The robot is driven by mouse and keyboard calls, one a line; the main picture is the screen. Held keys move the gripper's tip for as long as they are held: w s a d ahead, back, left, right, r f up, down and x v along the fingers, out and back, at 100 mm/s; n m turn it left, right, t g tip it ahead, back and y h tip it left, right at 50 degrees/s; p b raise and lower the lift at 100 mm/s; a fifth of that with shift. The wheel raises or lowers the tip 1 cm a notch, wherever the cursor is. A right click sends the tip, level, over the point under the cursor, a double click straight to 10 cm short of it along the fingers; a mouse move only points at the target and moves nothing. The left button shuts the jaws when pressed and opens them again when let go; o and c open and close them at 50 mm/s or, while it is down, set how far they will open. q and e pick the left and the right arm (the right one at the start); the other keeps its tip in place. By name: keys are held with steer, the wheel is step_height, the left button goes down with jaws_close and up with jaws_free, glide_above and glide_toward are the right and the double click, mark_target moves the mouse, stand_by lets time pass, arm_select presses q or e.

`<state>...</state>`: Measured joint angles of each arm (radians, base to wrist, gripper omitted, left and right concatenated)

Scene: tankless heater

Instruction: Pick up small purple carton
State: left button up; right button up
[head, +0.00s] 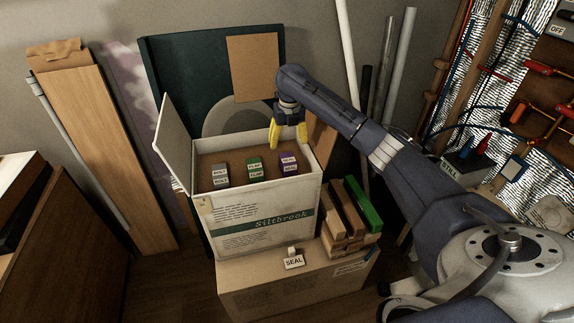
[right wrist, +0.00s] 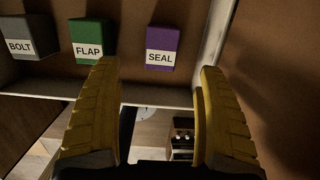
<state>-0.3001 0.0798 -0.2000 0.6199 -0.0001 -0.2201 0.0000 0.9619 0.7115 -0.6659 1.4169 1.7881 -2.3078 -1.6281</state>
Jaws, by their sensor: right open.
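The small purple carton (head: 289,163), labelled SEAL, stands at the right of a row of three cartons inside the open white box (head: 256,214). In the right wrist view the purple carton (right wrist: 163,45) is upright, ahead of the fingertips and between their lines. My right gripper (head: 287,138) has yellow fingers and hangs above the box, over its right side. In the right wrist view my right gripper (right wrist: 160,82) is open, with nothing between its fingers. My left gripper is not in view.
A green FLAP carton (head: 254,167) and a grey BOLT carton (head: 220,174) stand left of the purple one. The white box has walls all round and an open lid flap (head: 177,140). It sits on a brown cardboard box (head: 260,285). Wooden blocks (head: 345,222) lie to its right.

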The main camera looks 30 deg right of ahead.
mark_target(287, 164)
steer(key=shift+w+d+f, duration=0.1)
steer(key=shift+w+f, duration=0.15)
steer(key=shift+f, duration=1.9)
steer(key=shift+w+d+f, duration=0.15)
steer(key=shift+w+f, duration=0.05)
steer(key=shift+f, duration=2)
steer(key=shift+w+d+f, duration=0.1)
steer(key=shift+w+f, duration=0.15)
steer(key=shift+f, duration=1.9)
steer(key=shift+o, duration=0.2)
steer(key=c, duration=1.4)
steer(key=shift+o, duration=0.2)
step_height(287, 164, up, 20)
